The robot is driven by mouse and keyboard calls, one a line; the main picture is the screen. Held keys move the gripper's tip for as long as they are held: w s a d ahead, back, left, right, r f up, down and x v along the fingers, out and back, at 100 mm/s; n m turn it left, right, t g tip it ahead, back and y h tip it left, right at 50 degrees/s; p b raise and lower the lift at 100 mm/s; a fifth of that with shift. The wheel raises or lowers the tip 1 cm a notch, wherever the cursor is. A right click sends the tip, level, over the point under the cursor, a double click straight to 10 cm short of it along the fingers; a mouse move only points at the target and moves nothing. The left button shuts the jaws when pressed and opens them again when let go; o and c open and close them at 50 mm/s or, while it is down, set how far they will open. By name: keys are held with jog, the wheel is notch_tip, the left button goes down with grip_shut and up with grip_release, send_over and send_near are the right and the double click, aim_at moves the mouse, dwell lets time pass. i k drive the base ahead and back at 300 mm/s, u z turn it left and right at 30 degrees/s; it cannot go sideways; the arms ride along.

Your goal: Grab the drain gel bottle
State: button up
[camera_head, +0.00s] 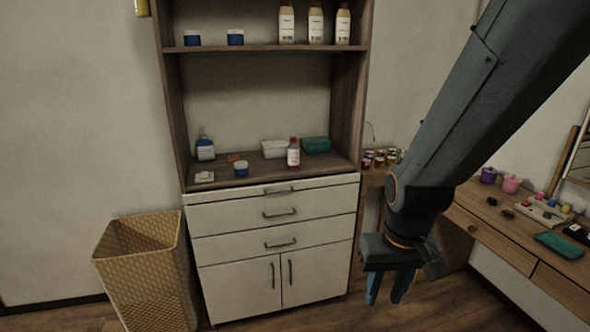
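Several bottles are in view, and their labels are too small to tell which is the drain gel bottle. A white bottle with a red cap and reddish lower part (293,153) stands upright near the front of the cabinet counter. A blue bottle with a white label and dark top (205,149) stands upright at the counter's left. Cream, brown-capped bottles (315,24) stand on the upper shelf. My gripper (386,296) hangs pointing down, right of the cabinet and below counter height. Its two blue fingers are apart with nothing between them.
On the counter are a blue-and-white jar (241,168), a white box (273,148) and a green box (315,145). A wicker basket (150,270) stands left of the cabinet (232,248). A wooden desk (490,235) with small items is at right.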

aim_at(293, 149)
jog(key=u, duration=1.15)
jog(key=i, duration=1.2)
jog(key=z, duration=0.55)
